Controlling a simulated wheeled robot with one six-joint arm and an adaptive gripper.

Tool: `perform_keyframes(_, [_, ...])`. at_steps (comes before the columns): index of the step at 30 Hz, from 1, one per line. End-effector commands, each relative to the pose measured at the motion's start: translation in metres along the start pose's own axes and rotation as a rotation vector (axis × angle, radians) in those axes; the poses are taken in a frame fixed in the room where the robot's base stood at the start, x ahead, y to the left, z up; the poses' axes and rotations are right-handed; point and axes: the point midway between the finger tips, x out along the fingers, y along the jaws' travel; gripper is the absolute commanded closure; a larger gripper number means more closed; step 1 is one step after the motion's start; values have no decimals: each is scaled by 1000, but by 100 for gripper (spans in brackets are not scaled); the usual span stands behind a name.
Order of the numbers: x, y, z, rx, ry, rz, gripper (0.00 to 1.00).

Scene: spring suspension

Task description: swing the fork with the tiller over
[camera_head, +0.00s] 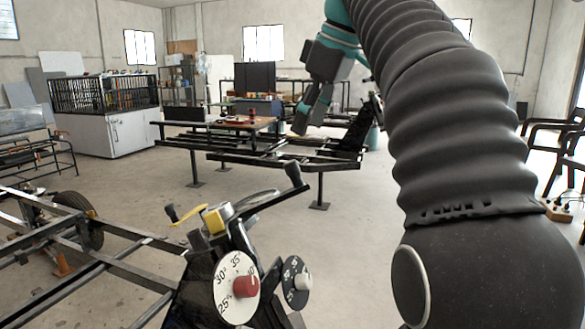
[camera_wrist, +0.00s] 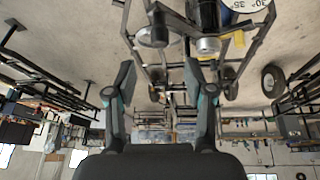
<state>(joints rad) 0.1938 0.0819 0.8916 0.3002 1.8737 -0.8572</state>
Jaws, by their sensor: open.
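The tiller (camera_head: 262,202) is a black lever that rises to the right from the fork head and ends in an upright dark grip (camera_head: 293,174). The fork (camera_head: 202,268) is a dark assembly at the bottom centre of the head view, with a white numbered dial (camera_head: 236,289) and a red knob. My gripper (camera_head: 309,118) is above the grip in the picture, fingers pointing down, apart from it. In the wrist view, my gripper (camera_wrist: 160,82) is open with nothing between its fingers. A dark rounded end (camera_wrist: 152,38) shows beyond the fingertips; I cannot tell whether it is the tiller grip.
A black frame (camera_head: 100,262) with a wheel (camera_head: 78,220) stands at the left. A smaller black dial (camera_head: 296,283) sits beside the white one. A low metal bench (camera_head: 330,160) stands behind the tiller. Chairs (camera_head: 560,140) are at the right. Open floor (camera_head: 350,240) lies right of the fork.

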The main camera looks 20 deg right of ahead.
Motion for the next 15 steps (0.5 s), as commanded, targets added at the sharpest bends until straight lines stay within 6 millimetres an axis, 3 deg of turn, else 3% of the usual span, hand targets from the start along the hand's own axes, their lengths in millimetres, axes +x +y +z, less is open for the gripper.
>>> perform_keyframes(1, [14, -1, 2, -1, -2, -3, 47])
perform_keyframes(6, [47, -1, 2, 0, -2, -2, 47])
perform_keyframes(15, [92, -1, 1, 0, 0, 0, 47])
